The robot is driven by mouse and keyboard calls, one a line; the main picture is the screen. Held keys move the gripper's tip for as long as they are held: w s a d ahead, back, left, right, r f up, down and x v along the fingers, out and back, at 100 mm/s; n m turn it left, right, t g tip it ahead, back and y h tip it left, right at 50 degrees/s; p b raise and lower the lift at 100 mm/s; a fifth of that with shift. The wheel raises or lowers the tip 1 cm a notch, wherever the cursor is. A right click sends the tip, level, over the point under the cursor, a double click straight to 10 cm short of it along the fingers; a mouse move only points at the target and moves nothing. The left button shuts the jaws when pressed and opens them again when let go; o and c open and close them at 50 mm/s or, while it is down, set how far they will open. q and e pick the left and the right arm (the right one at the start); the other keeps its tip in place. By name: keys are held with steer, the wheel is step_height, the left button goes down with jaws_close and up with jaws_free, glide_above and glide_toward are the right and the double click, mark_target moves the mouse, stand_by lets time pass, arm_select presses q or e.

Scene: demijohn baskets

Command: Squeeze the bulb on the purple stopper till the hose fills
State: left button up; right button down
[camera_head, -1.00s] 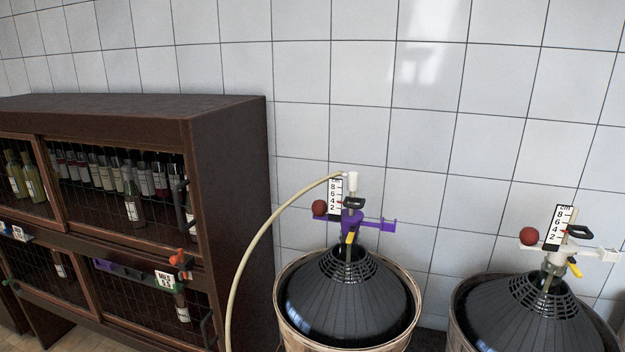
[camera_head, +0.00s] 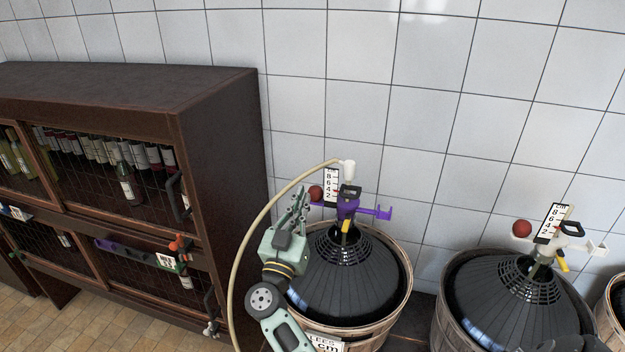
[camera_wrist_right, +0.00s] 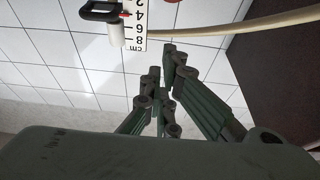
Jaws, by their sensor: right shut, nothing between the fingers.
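The purple stopper (camera_head: 347,208) sits in the neck of the left demijohn, with a red bulb (camera_head: 316,193) on its left arm. A white scale card (camera_head: 331,186) stands above the stopper. A pale hose (camera_head: 262,215) arcs from the white top fitting down to the left; I cannot tell whether liquid is in it. My right gripper (camera_head: 300,201) is shut and empty, close to the left of the bulb; contact cannot be made out. My left gripper is not in view.
A second basketed demijohn (camera_head: 520,288) with a white stopper and red bulb (camera_head: 521,229) stands to the right. A dark bottle cabinet (camera_head: 215,170) stands at left. The hose hangs between cabinet and left basket (camera_head: 400,300). The tiled wall is behind.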

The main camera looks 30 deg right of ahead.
step_height(320, 180, up, 3)
steer(key=b, duration=0.4)
glide_above(315, 193)
steer(key=f+b, duration=0.1)
steer(key=a+f+b, duration=0.1)
steer(key=b, duration=0.1)
steer(key=s+f+b, duration=0.1)
steer(key=shift+a+f, duration=0.15)
steer(key=shift+f, duration=0.25)
steer(key=shift+s, duration=0.1)
